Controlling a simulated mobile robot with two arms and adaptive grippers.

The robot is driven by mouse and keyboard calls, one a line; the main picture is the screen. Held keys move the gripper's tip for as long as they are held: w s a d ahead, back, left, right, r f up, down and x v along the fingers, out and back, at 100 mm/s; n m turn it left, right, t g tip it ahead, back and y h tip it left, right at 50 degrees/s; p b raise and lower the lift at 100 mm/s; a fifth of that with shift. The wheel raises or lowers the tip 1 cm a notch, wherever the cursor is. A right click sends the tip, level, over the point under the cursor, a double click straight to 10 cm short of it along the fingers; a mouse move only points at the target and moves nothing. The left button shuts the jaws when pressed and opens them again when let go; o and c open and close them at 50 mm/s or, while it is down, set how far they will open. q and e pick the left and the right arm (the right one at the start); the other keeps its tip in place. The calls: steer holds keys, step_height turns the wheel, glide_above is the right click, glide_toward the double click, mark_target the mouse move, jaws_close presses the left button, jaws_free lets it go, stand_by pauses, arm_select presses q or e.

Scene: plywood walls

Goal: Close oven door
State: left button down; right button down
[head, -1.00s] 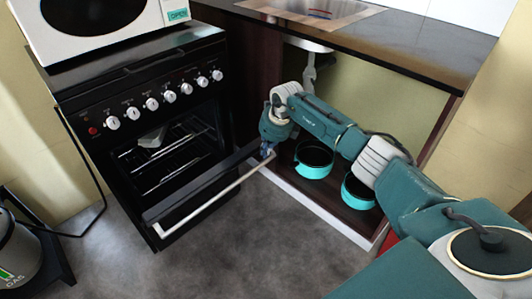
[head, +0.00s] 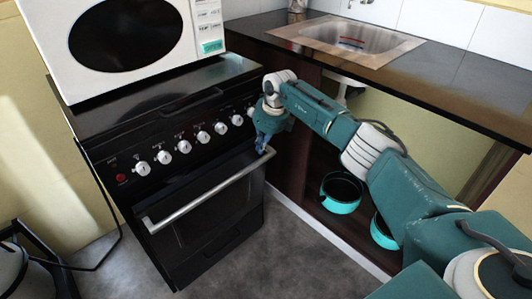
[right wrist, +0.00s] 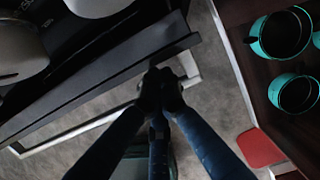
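The black oven (head: 185,160) stands at the left with its door (head: 215,215) swung up, upright or nearly so, below the row of knobs. I cannot tell whether a small gap is left at its top. The pale bar handle (head: 205,192) runs along the door's upper front. My right gripper (head: 262,148) is at the right end of the handle. In the right wrist view, its two fingertips (right wrist: 162,88) are together in front of the door's top edge (right wrist: 110,85) and handle (right wrist: 75,130). A grip on the bar is not visible. My left gripper is not in view.
A white microwave (head: 205,45) stands on top of the oven. A counter with a sink (head: 345,42) is at the right, over an open cabinet holding two turquoise pots (head: 342,193), (head: 383,232). A gas bottle (head: 12,270) is at lower left. Grey floor (head: 270,260) is clear before the oven.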

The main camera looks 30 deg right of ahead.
steer(key=shift+w+a+r, duration=0.1)
steer(key=shift+w+a, duration=0.05)
steer(key=shift+w, duration=0.4)
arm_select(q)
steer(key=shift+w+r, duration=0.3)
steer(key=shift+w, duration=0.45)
